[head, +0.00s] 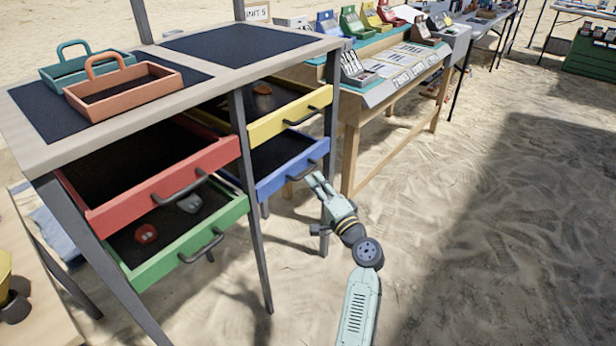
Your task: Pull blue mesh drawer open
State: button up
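The blue mesh drawer (272,185) is the lower right drawer of the sorting table. It stands out from the frame, and part of its dark mesh floor (283,150) shows, with nothing seen on it. Its dark handle (301,172) is on the front face. My gripper (315,178) is at the right end of this front, just below and right of the handle. The fingertips are small and close to the handle. I cannot tell whether they touch it or how far apart they are.
A yellow drawer (290,117) stands open above the blue one. Red (160,187) and green (190,243) drawers stand open at left; the green one holds red and grey pieces. A table leg (331,110) is beside my gripper. Sand to the right is clear.

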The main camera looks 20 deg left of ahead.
aim_at(308, 171)
notch_tip(308, 171, down, 4)
jog(key=d+m, duration=0.2)
jog(key=m, duration=0.1)
jog(key=x, duration=0.5)
jog(key=p+x, duration=0.1)
jog(key=x, duration=0.4)
jog(key=shift+w+d+r, duration=0.1)
jog(key=shift+w, duration=0.25)
grip_shut()
